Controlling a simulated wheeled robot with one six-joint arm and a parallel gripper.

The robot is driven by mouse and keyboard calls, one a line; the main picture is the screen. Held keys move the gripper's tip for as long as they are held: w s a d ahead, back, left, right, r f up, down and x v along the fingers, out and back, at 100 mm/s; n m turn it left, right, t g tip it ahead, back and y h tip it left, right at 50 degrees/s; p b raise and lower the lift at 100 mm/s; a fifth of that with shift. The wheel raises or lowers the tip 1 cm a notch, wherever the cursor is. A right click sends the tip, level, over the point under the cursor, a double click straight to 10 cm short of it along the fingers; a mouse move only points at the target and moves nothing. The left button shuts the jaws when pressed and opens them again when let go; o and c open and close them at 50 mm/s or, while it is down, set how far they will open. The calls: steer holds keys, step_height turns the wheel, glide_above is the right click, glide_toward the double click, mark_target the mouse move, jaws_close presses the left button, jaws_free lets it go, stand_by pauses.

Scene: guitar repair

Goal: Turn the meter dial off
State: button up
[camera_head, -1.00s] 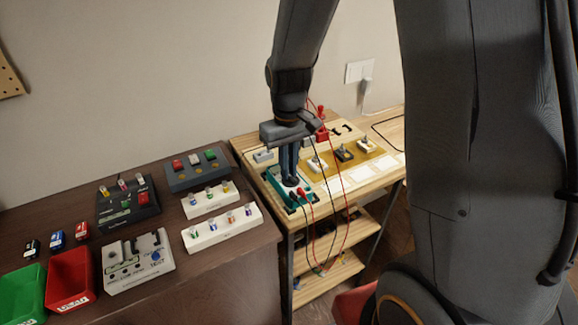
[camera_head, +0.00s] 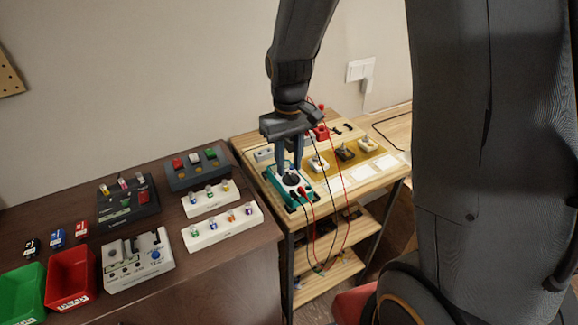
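A teal multimeter (camera_head: 276,178) with a pale face lies on the light wooden bench at the middle right. Its round black dial (camera_head: 291,179) sits on the face, and red and black leads are plugged in at its near end. My gripper (camera_head: 290,165) points down just above and behind the dial. Its two dark fingers are apart with a gap between them, and nothing shows between them. The dial is now mostly in view below the fingertips. The fingers hide the far part of the meter, including any display. The dial's setting is too small to read.
Red and black cables hang beside the meter. A tan mat (camera_head: 375,160) with several small parts lies to the right, and a red clamp-like object (camera_head: 321,133) stands behind. A dark table (camera_head: 60,205) at left holds testers, white racks and bins.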

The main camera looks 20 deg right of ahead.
mark_target(289, 173)
step_height(289, 173, up, 6)
steer(key=b, duration=0.1)
steer(key=shift+r, duration=0.2)
steer(key=s+d+f+m, duration=0.1)
steer(key=s+f, duration=0.1)
steer(key=s, duration=0.3)
steer(key=s+d+f+m+t, duration=0.1)
steer(key=s+d+f, duration=0.1)
steer(key=s, duration=0.4)
steer(key=shift+s+m, duration=0.25)
steer(key=shift+m, duration=0.15)
stand_by(0.3)
